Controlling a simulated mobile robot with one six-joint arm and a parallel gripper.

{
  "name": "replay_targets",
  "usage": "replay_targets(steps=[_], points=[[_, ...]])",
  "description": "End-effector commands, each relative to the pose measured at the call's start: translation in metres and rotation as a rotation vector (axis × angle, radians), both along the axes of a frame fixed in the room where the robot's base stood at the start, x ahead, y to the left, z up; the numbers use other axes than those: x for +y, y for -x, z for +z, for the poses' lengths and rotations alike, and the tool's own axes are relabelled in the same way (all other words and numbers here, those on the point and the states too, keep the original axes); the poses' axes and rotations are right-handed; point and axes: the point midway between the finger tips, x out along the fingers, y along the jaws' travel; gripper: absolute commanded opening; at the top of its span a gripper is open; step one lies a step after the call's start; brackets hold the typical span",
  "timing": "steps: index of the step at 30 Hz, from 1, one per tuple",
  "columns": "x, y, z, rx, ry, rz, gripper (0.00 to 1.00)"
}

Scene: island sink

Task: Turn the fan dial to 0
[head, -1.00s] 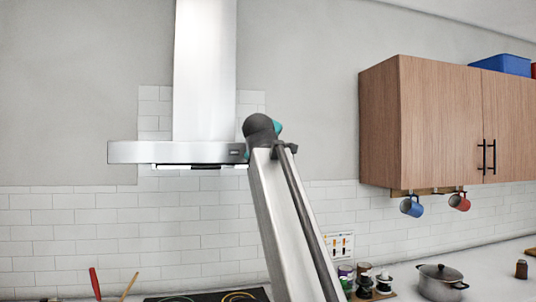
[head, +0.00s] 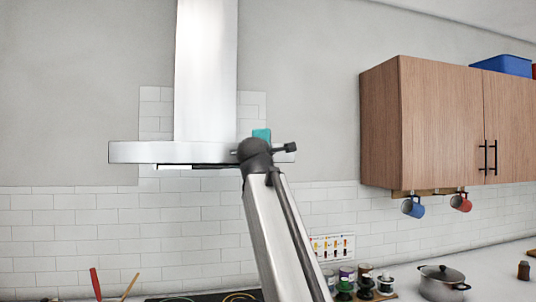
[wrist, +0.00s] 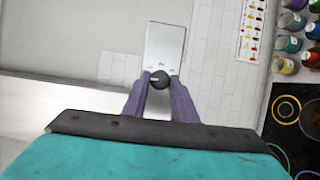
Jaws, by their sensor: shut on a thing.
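The fan dial (wrist: 159,79) is a small round black knob on the bright metal end of the range hood (wrist: 166,45) in the wrist view. A pale mark on it appears to point left, and small markings sit beside it, too small to read. My gripper (wrist: 160,85) has its purple fingers on either side of the dial and is shut on it. The range hood also shows in the head view (head: 150,152), where my arm covers its right end and hides the dial and fingers.
A wooden wall cabinet (head: 378,125) hangs to the right, with a blue mug (head: 412,207) and a red mug (head: 461,202) below it. A pot (head: 441,283) and several jars stand on the counter. A black cooktop (head: 205,298) lies below the hood.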

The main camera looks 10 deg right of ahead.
Motion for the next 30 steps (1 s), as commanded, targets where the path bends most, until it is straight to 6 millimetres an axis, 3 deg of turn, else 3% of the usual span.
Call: replay_targets(steps=[8, 9, 12, 23, 30], points=[[0.000, 0.000, 0.000, 0.001, 0.002, -0.001, 0.03], [0.000, 0.000, 0.000, 0.001, 0.002, -0.001, 0.32], [0.000, 0.000, 0.000, 0.001, 0.002, -0.001, 0.44], [0.000, 0.002, 0.000, 0.000, 0.000, 0.000, 0.44], [0.005, 0.019, -0.002, -0.001, 0.000, 0.000, 0.44]])
